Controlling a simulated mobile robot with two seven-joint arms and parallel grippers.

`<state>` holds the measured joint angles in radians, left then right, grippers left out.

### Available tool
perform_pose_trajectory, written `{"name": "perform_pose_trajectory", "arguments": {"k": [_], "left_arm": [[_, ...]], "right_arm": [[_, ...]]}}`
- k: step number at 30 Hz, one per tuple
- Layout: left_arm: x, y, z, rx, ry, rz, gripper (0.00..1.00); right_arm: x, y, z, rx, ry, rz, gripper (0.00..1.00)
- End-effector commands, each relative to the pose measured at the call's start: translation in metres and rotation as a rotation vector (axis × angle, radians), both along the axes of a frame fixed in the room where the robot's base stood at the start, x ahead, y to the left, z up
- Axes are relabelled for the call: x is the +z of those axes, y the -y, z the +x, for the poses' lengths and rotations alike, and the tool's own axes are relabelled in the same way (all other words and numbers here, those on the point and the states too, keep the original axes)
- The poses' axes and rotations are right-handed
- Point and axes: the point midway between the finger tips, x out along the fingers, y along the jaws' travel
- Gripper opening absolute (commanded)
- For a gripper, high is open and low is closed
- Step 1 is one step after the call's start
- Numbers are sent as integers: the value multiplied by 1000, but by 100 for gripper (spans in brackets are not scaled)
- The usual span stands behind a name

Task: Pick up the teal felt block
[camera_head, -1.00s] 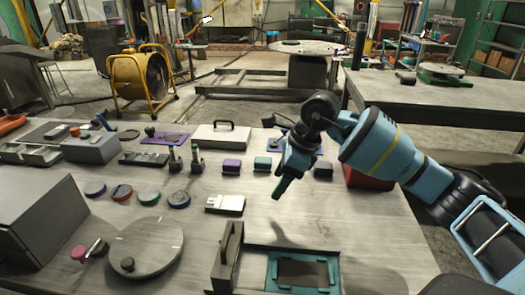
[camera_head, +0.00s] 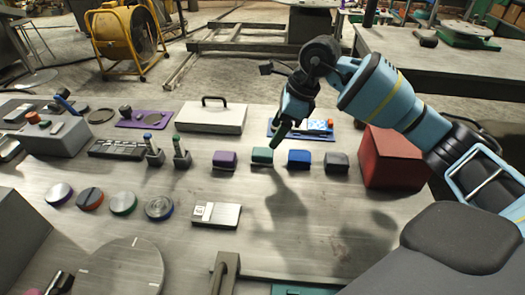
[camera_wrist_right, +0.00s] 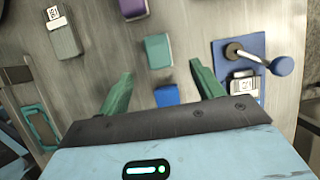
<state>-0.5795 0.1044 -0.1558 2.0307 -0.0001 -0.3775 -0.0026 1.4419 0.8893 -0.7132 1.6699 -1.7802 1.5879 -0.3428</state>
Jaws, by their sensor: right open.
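The teal felt block (camera_head: 262,156) stands in a row on the grey bench in the head view, with the purple block (camera_head: 224,160) to its left and the blue block (camera_head: 299,158) to its right. My right gripper (camera_head: 282,133) is above and just behind the row, pointing down, empty. In the right wrist view its two green fingers (camera_wrist_right: 163,84) are apart. There the teal block (camera_wrist_right: 158,46) lies beyond the fingertips, clear of them, and the blue block (camera_wrist_right: 166,96) shows between the fingers. My left gripper is not in view.
A dark grey block (camera_head: 337,162) and a red box (camera_head: 390,158) stand right of the row. A blue plate (camera_head: 290,134) lies behind the gripper. Bench in front of the row is mostly clear.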

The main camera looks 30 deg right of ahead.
Motion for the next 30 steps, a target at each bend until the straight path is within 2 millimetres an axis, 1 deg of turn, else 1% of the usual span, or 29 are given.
{"name": "perform_pose_trajectory", "arguments": {"k": [4, 10, 17, 20, 27, 30], "left_arm": [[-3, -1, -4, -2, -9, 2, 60], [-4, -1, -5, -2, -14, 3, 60], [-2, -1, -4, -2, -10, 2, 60], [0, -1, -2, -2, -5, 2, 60], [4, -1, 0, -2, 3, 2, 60], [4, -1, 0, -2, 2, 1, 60]], "right_arm": [[-6, -2, 1, 0, -1, 0, 66], [-23, -8, 5, 1, 0, 0, 66], [-28, -10, 7, 0, -1, 1, 66], [-37, -14, 8, 1, -3, 1, 66], [-67, -25, 15, -1, -1, 1, 66], [-72, -26, 16, 0, -1, 1, 66]]}}
